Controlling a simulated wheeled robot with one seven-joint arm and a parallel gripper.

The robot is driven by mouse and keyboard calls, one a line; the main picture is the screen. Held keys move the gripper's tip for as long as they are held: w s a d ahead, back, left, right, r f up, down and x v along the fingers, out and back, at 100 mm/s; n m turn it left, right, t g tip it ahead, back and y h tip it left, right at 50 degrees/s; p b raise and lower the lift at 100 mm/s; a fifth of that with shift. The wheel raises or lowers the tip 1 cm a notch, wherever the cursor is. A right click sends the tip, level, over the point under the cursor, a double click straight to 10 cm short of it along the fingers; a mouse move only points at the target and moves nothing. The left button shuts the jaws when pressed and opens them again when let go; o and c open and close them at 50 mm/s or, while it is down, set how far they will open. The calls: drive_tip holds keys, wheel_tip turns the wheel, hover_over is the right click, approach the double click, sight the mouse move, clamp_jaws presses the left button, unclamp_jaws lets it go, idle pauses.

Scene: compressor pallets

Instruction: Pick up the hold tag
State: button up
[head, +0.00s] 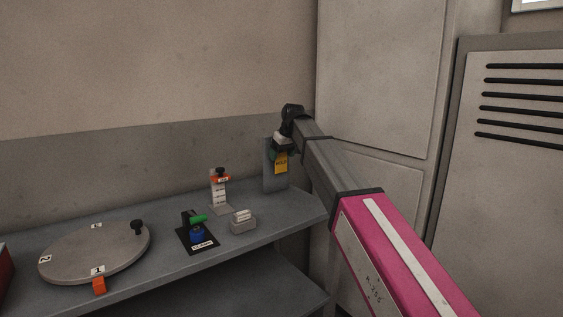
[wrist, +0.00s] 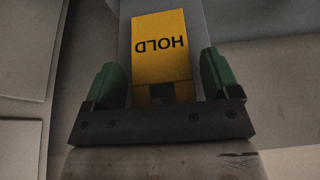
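The hold tag (head: 281,163) is a yellow tag marked HOLD. It hangs against a grey upright plate (head: 275,181) at the right end of the bench. In the wrist view the tag (wrist: 161,42) lies between the two green fingers of my gripper (wrist: 160,78), its lettering upside down. The fingers stand apart, one on each side, with a narrow gap showing to the tag. In the head view my gripper (head: 277,149) is at the top of the tag, partly hidden by my wrist. How the tag hangs is hidden.
A tall cabinet (head: 380,80) stands close behind my arm.

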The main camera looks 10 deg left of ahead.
drive_tip(key=c, duration=0.6)
drive_tip(key=shift+r, duration=0.2)
